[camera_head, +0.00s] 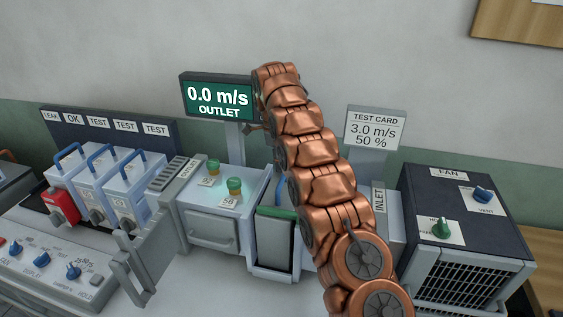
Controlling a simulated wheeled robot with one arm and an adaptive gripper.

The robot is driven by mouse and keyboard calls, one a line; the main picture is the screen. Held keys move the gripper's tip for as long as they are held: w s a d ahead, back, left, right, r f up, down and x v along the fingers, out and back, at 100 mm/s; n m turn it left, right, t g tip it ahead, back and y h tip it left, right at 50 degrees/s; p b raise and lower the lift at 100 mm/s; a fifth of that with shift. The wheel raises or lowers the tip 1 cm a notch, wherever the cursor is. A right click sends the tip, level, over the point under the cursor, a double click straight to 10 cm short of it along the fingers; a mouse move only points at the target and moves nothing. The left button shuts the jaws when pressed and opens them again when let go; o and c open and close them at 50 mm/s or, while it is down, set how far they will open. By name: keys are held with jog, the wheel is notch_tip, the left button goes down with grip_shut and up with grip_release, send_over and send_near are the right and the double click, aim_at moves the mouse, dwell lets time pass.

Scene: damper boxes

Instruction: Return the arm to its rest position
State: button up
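My copper-coloured arm (325,185) rises from the bottom right of the head view to the top middle, in front of the bench. Its upper end is beside the outlet display. My gripper is mostly hidden behind the arm links. A small dark copper piece (254,128) sticks out left of the arm below the display and may be part of it. I cannot see its fingers clearly, or whether it holds anything.
The outlet display (218,98) reads 0.0 m/s. Several boxes with blue handles (127,185) stand at left, behind a control panel (50,262). A grey duct box (215,210) is in the middle. The fan unit (465,235) and test card (375,130) are at right.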

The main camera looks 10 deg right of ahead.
jog(key=shift+o, duration=1.2)
jog(key=shift+a, duration=0.1)
